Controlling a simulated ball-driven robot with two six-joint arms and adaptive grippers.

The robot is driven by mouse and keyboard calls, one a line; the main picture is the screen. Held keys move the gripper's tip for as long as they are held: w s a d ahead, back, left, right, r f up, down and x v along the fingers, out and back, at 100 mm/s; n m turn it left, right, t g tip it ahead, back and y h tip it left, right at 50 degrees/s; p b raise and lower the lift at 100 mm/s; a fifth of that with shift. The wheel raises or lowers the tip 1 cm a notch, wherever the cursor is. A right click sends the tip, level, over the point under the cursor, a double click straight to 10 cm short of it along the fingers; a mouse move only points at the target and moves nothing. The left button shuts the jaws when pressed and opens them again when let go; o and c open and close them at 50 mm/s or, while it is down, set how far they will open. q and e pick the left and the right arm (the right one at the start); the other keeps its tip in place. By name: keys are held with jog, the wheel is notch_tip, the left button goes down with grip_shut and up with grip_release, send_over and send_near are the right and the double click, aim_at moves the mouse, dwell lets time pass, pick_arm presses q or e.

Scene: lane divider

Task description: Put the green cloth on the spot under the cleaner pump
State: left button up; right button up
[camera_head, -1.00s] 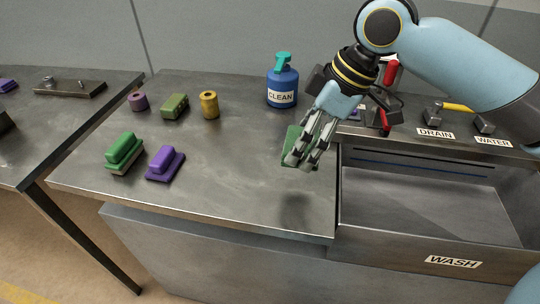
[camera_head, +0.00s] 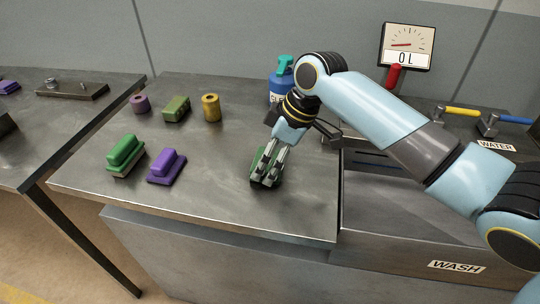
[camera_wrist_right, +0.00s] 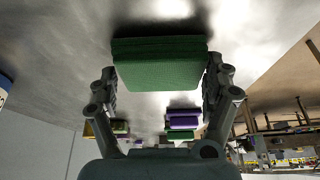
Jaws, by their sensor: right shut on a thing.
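The green cloth (camera_head: 254,181) is a folded block, held between the fingers of my right gripper (camera_head: 266,182) over the bench, left of the sink. In the right wrist view the cloth (camera_wrist_right: 160,65) sits between both fingers. I cannot tell whether it touches the bench. The cleaner pump (camera_head: 285,67) is a blue bottle with a teal head and a white label, standing at the back of the bench. My right arm partly covers it, and the gripper is in front of it. No marked spot shows under it. My left gripper is not in view.
A green brush (camera_head: 125,152) and a purple brush (camera_head: 166,166) lie at the left. A purple roll (camera_head: 139,104), green sponge (camera_head: 175,109) and yellow roll (camera_head: 211,108) stand behind them. The wash sink (camera_head: 400,222) is at the right. The bench middle is clear.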

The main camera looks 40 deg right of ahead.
jog(key=o, duration=0.7)
jog(key=shift+f, duration=0.1)
jog(key=o, duration=0.3)
